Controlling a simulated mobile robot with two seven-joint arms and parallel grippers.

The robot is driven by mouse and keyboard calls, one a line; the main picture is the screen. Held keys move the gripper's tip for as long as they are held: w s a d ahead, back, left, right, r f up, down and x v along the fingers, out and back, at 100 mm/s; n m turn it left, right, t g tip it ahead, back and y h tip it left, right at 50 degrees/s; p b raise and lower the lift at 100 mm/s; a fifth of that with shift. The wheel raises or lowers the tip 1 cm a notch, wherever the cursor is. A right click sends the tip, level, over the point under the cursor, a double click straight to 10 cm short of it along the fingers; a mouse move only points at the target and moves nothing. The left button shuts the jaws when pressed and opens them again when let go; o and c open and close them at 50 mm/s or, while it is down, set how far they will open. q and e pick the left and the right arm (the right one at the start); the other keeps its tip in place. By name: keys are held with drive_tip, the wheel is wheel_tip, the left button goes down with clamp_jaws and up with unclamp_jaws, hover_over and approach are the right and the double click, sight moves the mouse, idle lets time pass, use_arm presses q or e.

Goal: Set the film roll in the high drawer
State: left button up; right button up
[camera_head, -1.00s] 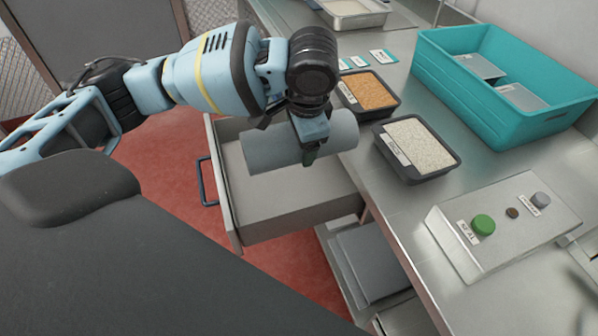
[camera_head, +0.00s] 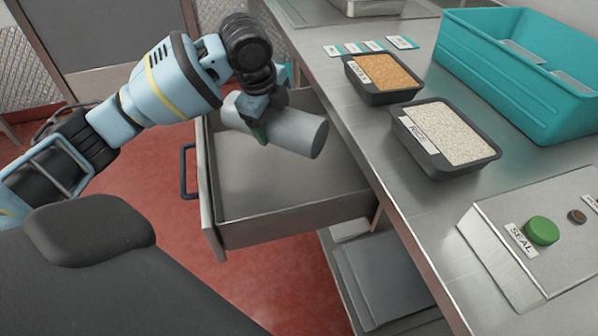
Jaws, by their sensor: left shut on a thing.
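The film roll (camera_head: 298,132) is a pale grey cylinder lying on its side in the air, tilted down to the right. My left gripper (camera_head: 259,130) is shut on it from above, nearer its left end. The high drawer (camera_head: 290,236) is pulled out below the counter, with a dark handle (camera_head: 187,172) on its front. My right gripper is not in view.
The steel counter (camera_head: 400,236) right of the drawer holds a tray of orange grain (camera_head: 384,72), a tray of rice (camera_head: 450,133), a teal crate (camera_head: 520,92) and a box with a green button (camera_head: 541,231). A lower shelf (camera_head: 385,280) shows below the drawer.

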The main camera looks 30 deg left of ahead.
use_arm(q)
drive_tip(key=shift+a, duration=0.1)
drive_tip(key=b, duration=0.1)
hover_over(277, 171)
wheel_tip(277, 171, down, 5)
drive_tip(key=shift+a+r, duration=0.1)
drive_tip(key=shift+f+b, duration=0.5)
drive_tip(key=shift+f, duration=2.15)
